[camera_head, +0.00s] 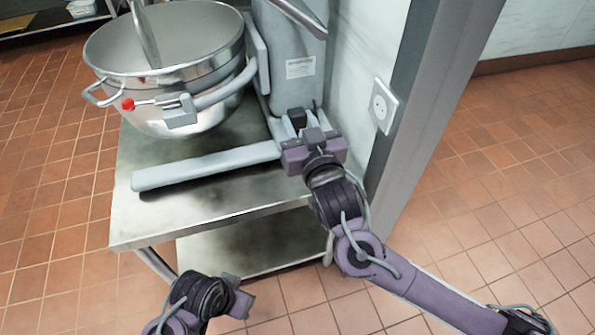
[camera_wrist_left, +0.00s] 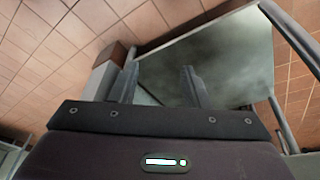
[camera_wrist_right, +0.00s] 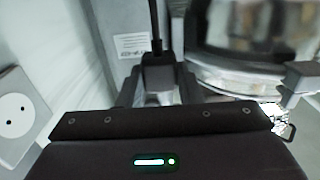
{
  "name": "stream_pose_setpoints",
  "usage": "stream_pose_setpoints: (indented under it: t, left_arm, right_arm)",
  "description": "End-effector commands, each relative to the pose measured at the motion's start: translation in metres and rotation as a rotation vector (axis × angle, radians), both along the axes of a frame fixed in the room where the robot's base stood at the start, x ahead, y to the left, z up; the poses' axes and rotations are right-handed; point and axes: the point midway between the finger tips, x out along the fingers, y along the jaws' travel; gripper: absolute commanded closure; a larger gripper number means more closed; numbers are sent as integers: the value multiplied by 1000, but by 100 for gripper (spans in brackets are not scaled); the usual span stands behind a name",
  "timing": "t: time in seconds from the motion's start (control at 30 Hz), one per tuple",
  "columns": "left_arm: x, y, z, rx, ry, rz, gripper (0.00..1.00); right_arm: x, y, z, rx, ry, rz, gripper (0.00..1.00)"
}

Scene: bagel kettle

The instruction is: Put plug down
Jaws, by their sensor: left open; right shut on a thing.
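The black plug (camera_wrist_right: 158,78) is held between the fingers of my right gripper (camera_wrist_right: 158,92), with its cable rising from it. In the head view my right gripper (camera_head: 303,128) is at the base of the mixer (camera_head: 300,75), and the dark plug (camera_head: 297,117) shows at its tips. Whether the plug touches the surface below is hidden. My left gripper (camera_wrist_left: 165,85) is open and empty, low in front of the steel table (camera_head: 150,225). A wall socket (camera_head: 382,105) is right of the right gripper and apart from the plug; it also shows in the right wrist view (camera_wrist_right: 15,115).
A grey mixer leg (camera_head: 205,166) runs across the tabletop. A wall edge (camera_head: 425,120) rises close to the right arm. Tiled floor lies open on both sides.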

Motion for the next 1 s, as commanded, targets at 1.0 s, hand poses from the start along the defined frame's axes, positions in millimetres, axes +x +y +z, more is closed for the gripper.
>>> stream_pose_setpoints:
  t: [1.0]
  left_arm:
    - [17,-49,-7,-149,-245,-75,58]
  right_arm:
    - [0,0,-162,2,-2,0,100]
